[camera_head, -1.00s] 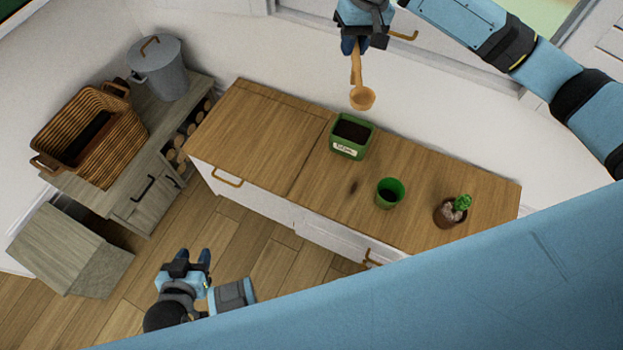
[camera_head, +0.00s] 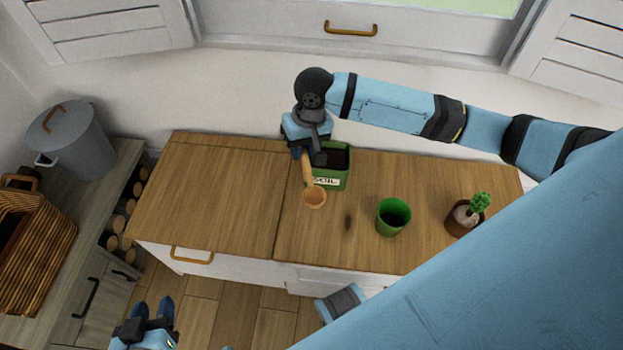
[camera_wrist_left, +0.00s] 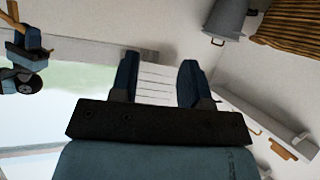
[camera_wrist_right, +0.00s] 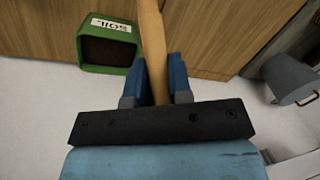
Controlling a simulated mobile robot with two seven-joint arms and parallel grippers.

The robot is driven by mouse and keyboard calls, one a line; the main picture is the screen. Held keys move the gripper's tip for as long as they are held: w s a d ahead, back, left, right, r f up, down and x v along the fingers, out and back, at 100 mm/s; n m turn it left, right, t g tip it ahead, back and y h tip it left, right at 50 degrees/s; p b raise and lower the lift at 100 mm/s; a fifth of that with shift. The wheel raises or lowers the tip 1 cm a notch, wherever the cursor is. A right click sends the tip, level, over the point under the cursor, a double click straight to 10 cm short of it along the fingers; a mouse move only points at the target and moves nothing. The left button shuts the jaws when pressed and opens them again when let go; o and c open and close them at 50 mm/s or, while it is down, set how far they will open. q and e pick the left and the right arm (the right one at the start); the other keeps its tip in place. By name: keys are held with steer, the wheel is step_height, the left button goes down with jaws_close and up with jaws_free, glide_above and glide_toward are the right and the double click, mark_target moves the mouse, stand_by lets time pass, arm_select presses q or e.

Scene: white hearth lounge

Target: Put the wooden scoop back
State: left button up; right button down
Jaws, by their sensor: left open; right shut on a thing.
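The wooden scoop (camera_head: 314,196) hangs bowl down from my right gripper (camera_head: 305,154), in front of the soil box. In the right wrist view its handle (camera_wrist_right: 152,45) is between the fingers of my right gripper (camera_wrist_right: 158,82), which is shut on it. The green soil box (camera_head: 327,181), labelled and filled with dark soil, stands on the wooden cabinet top (camera_head: 220,200); it also shows in the right wrist view (camera_wrist_right: 108,62). My left gripper (camera_head: 153,308) is open and empty, low in front of the cabinet; its spread fingers show in the left wrist view (camera_wrist_left: 158,82).
A green pot (camera_head: 393,216) and a potted cactus (camera_head: 465,215) stand right of the soil box. A lidded grey bin (camera_head: 78,145) and a wicker basket (camera_head: 30,255) are at the left. The cabinet top's left half is clear.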

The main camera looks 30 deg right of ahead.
steer(key=f+b, duration=0.2)
steer(key=f, duration=0.5)
steer(key=f+b, duration=0.3)
steer(key=f, duration=0.4)
steer(key=f+b, duration=0.2)
steer(key=f, duration=0.6)
steer(key=shift+s+a, duration=0.1)
steer(key=shift+s, duration=0.25)
arm_select(q)
steer(key=w+d+r+t+h, duration=0.2)
steer(key=d+r+t+h, duration=0.1)
steer(key=r, duration=0.6)
steer(key=shift+w+d+t+h, duration=0.3)
steer(key=shift+d+t+h, duration=0.1)
steer(key=shift+d+t, duration=0.5)
steer(key=shift+a, duration=0.1)
arm_select(e)
steer(key=c, duration=1.4)
jaws_free()
steer(key=shift+f, duration=0.1)
steer(key=o, duration=0.4)
steer(key=shift+c, duration=0.2)
arm_select(q)
steer(key=shift+f, duration=0.1)
